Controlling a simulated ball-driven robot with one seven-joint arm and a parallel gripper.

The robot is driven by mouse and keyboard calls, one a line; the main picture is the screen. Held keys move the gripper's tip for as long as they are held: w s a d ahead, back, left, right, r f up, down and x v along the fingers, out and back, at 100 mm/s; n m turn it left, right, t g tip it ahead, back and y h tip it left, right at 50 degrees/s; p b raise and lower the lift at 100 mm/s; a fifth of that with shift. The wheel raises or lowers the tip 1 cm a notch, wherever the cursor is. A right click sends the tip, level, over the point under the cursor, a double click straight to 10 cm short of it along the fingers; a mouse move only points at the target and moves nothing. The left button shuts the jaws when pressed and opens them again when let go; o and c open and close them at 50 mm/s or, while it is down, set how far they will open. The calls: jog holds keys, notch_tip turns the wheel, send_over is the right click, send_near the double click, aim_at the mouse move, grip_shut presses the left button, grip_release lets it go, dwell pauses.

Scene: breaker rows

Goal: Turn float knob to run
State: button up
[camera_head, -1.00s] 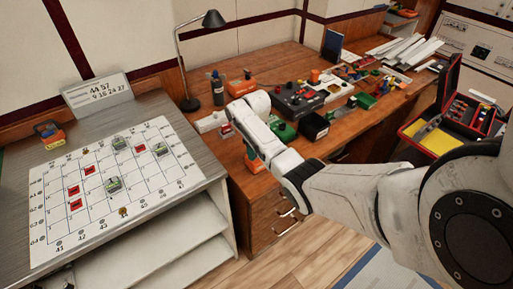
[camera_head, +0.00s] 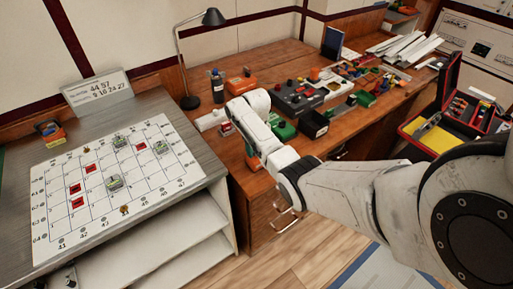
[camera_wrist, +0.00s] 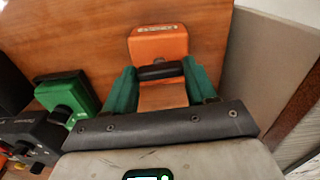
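An orange box (camera_wrist: 160,42) with a pale label along its top edge and a dark bar-shaped knob (camera_wrist: 162,71) shows in the wrist view. The knob lies roughly crosswise. My gripper (camera_wrist: 161,68) has its two green fingers apart, one at each end of the knob. I cannot tell if they touch it. I cannot read the label or the knob's setting.
A green box (camera_wrist: 68,96) with a dark knob and a dark grey panel (camera_wrist: 30,140) stand left of my gripper in the wrist view. In the head view, several control boxes cover the brown desk. A board with a grid sheet (camera_head: 110,190) is at left, an open red toolbox (camera_head: 455,115) at right.

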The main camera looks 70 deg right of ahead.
jog(key=o, duration=0.4)
jog(key=shift+r, duration=0.1)
notch_tip(320, 180, up, 11)
jog(key=shift+f+b, duration=0.15)
jog(key=shift+b, duration=0.15)
jog(key=shift+s+f, duration=0.1)
dwell(0.6)
